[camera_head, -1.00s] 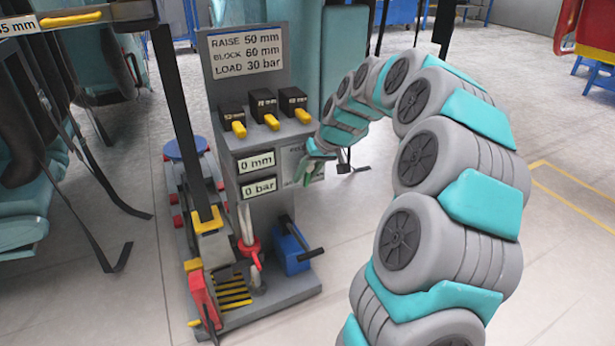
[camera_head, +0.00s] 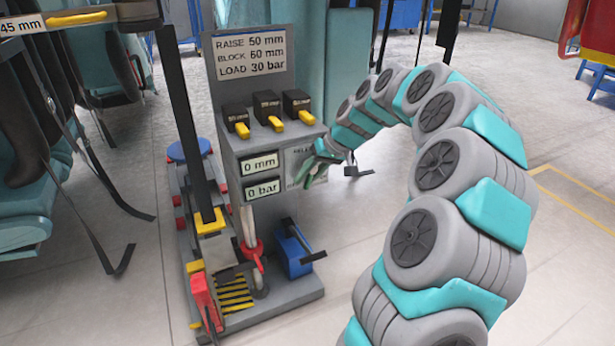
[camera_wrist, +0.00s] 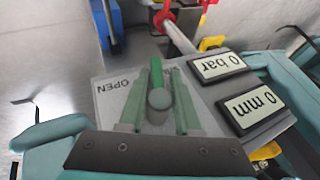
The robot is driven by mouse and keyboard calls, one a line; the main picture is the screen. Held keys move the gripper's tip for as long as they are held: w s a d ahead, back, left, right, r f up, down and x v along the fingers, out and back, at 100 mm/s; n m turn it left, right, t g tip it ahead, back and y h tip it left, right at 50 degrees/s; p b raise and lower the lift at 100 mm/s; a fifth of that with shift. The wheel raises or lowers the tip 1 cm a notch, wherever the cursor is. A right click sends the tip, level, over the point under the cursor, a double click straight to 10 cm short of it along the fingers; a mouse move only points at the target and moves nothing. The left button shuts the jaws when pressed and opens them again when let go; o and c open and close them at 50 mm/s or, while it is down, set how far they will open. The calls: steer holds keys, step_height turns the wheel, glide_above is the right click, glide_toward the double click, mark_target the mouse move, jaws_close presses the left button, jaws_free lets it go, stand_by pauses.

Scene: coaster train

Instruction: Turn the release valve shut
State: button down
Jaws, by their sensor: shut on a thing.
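The release valve has a green handle with a round grey-green hub (camera_wrist: 159,98) on a pale plate (camera_wrist: 108,98). The word OPEN shows upside down at the plate's left in the wrist view. My gripper (camera_wrist: 161,74) has its two green fingers on either side of the handle and is shut on it. In the head view my gripper (camera_head: 312,172) is at the right of the grey stand's front panel, and it hides most of the valve and part of the plate's lettering. I cannot tell the handle's exact angle there.
The displays read 0 mm (camera_head: 260,163) and 0 bar (camera_head: 262,188), just left of the valve. Three black boxes with yellow levers (camera_head: 268,110) sit above. A blue pump-like unit (camera_head: 293,250) with a black lever stands below. Open floor lies to the right.

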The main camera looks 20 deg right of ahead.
mark_target(315, 169)
stand_by(0.6)
steer(key=c, duration=0.9)
jaws_free()
steer(key=shift+o, duration=0.2)
steer(key=shift+v, duration=3.9)
steer(key=shift+b, duration=0.35)
